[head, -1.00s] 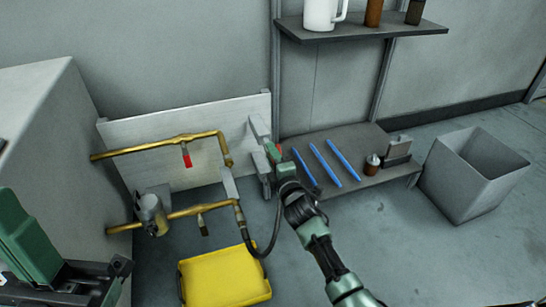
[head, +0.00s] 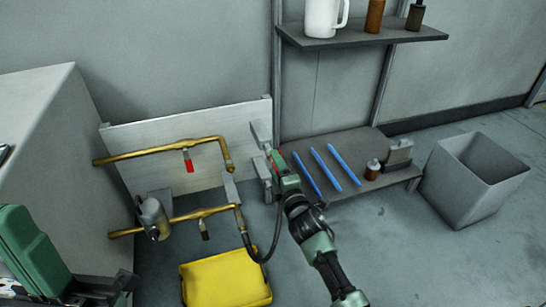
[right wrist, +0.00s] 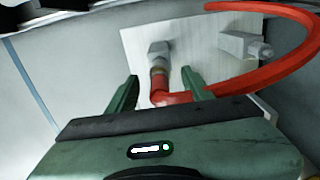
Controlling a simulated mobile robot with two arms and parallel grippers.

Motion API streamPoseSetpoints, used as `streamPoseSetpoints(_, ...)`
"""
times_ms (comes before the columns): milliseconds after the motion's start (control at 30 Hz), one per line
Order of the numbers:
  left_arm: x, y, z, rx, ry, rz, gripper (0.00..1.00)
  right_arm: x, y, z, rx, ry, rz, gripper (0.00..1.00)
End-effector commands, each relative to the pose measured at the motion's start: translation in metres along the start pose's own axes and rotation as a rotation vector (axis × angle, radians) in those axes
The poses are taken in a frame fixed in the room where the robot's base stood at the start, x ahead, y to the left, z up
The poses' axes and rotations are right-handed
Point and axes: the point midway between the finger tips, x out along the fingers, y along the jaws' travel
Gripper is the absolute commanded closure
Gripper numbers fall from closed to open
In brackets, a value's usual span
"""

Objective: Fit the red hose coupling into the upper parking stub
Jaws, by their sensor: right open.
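The red hose coupling (right wrist: 158,84) shows in the right wrist view as a red elbow with a brass-coloured ring, lined up against a grey stub (right wrist: 158,52) on the pale board. It looks joined to that stub, but how deeply it sits cannot be told. My right gripper (right wrist: 160,79) is open, with one finger on each side of the coupling and visible gaps. In the head view my right gripper (head: 277,165) is at the board's right edge and hides most of the coupling. My left gripper (head: 105,284) is at the lower left, away from the board; its jaws are unclear.
A second grey stub (right wrist: 240,46) is beside the first; the red hose (right wrist: 305,35) curves close by. Brass pipes (head: 190,144) cross the board. A low shelf (head: 345,140) with blue rods, a yellow box (head: 226,280) and a grey bin (head: 460,185) stand around.

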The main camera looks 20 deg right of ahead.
Motion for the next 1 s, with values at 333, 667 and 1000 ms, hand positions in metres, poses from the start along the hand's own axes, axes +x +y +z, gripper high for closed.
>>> streamPoseSetpoints(333,0.007,0.0,-0.005,-0.003,-0.015,-0.012,1.0,-0.043,0.002,0.0,0.001,-0.001,0.001,0.49)
streamPoseSetpoints(667,0.006,0.0,-0.005,-0.004,-0.015,-0.012,1.0,-0.044,0.001,0.0,0.0,-0.001,0.001,0.49)
streamPoseSetpoints(1000,0.007,0.0,-0.006,-0.003,-0.012,-0.014,1.0,-0.044,0.001,0.0,-0.001,-0.001,0.001,0.49)
